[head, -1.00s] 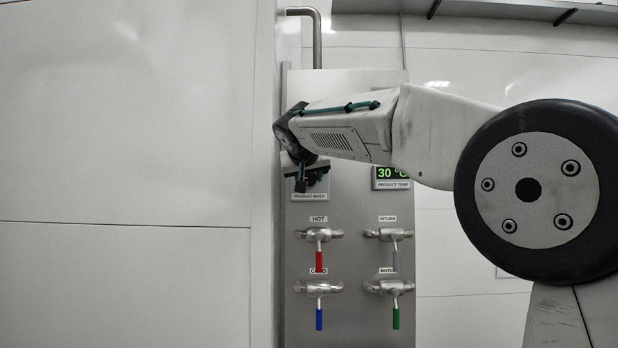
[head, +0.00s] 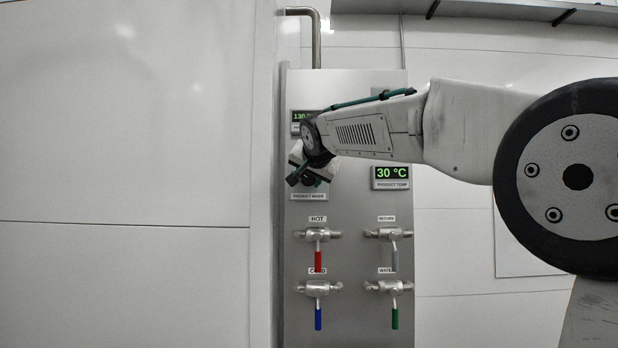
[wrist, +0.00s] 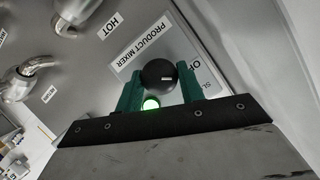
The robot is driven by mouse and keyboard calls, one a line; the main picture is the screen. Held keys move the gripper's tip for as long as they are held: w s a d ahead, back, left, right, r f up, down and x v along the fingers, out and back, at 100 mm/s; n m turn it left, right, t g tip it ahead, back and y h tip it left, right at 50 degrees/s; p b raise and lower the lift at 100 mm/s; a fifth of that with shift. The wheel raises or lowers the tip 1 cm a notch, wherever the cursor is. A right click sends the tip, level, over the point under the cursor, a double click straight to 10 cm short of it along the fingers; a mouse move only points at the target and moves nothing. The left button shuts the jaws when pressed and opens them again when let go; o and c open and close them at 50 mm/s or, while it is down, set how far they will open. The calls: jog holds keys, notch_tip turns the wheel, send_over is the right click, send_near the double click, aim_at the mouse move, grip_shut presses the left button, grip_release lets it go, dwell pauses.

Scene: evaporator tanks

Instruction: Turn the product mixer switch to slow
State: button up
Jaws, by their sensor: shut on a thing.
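The product mixer switch (wrist: 158,74) is a round black knob on a pale plate in the wrist view. The plate carries the label PRODUCT MIXER (wrist: 145,41) and partly hidden lettering for the positions. My gripper (wrist: 160,88) has its two green fingers on either side of the knob, shut on it. In the head view my gripper (head: 306,178) is tilted at the panel, just above the product mixer label (head: 309,196), and hides the knob. Which position the knob points to I cannot tell.
The steel panel (head: 350,90) carries red (head: 318,261), grey (head: 395,261), blue (head: 318,319) and green (head: 395,318) valve handles below the switch. A product temperature display (head: 391,173) reads 30 °C. A white wall stands close on the left.

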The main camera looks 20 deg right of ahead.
jog(key=shift+m+y, duration=0.3)
jog(key=shift+m, duration=0.1)
dwell(0.3)
jog(key=o, duration=1)
jog(key=v, duration=0.8)
jog(key=shift+d+f, duration=0.1)
jog(key=shift+f, duration=0.1)
